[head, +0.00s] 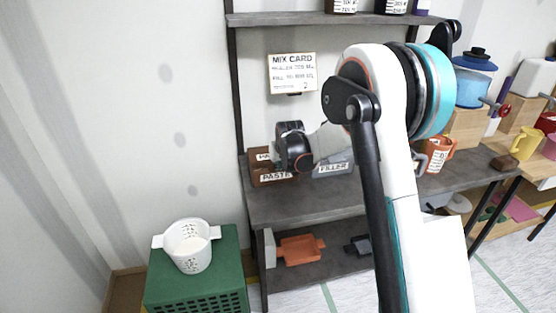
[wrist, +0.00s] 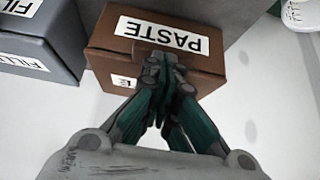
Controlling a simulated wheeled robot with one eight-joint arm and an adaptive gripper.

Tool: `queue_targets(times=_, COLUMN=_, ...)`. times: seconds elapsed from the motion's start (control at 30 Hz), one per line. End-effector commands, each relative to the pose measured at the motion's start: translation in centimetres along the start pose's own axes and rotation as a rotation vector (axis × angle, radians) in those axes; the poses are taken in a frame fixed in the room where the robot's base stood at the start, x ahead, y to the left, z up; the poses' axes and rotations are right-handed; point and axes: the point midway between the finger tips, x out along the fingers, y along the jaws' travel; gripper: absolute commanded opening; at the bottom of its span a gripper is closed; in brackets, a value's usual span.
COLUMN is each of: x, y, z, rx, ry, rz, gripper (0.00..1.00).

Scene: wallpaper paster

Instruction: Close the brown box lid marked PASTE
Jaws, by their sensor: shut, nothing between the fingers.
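The brown PASTE box (head: 258,173) stands on the dark shelf unit, mostly behind my gripper in the head view. No open gap shows at the lid, but my fingers hide part of the box. My gripper (wrist: 165,65) is shut and empty, its tips overlapping the label's edge; I cannot tell whether they touch. In the head view my gripper (head: 292,150) is at the box's upper right.
A grey FILLER box (head: 333,169) stands close to the right of the brown box. A MIX CARD (head: 292,73) hangs behind. A white measuring cup (head: 189,246) sits on a green crate (head: 165,290) at lower left.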

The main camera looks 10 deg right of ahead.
Motion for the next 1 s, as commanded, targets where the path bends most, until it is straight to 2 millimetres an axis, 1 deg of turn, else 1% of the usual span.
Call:
queue_targets(times=0.23, x=-0.2, y=0.0, z=-0.2, rx=0.0, ry=0.001, rz=0.0, gripper=0.0)
queue_targets(times=0.37, x=-1.4, y=0.0, z=-1.0, rx=0.0, ry=0.0, rz=0.0, gripper=0.0)
queue_targets(times=0.5, x=-3.7, y=0.0, z=-2.6, rx=0.0, ry=0.0, rz=0.0, gripper=0.0)
queue_targets(times=0.53, x=-4.3, y=0.0, z=-2.8, rx=0.0, ry=0.0, rz=0.0, gripper=0.0)
queue_targets(times=0.6, x=-5.8, y=0.0, z=-2.2, rx=0.0, ry=0.0, rz=0.0, gripper=0.0)
queue_targets(times=0.8, x=-9.9, y=0.0, z=-1.4, rx=0.0, ry=0.0, rz=0.0, gripper=0.0)
queue_targets(times=0.9, x=-11.4, y=0.0, z=-1.1, rx=0.0, ry=0.0, rz=0.0, gripper=0.0)
queue_targets(times=1.0, x=-12.4, y=0.0, z=-0.9, rx=0.0, ry=0.0, rz=0.0, gripper=0.0)
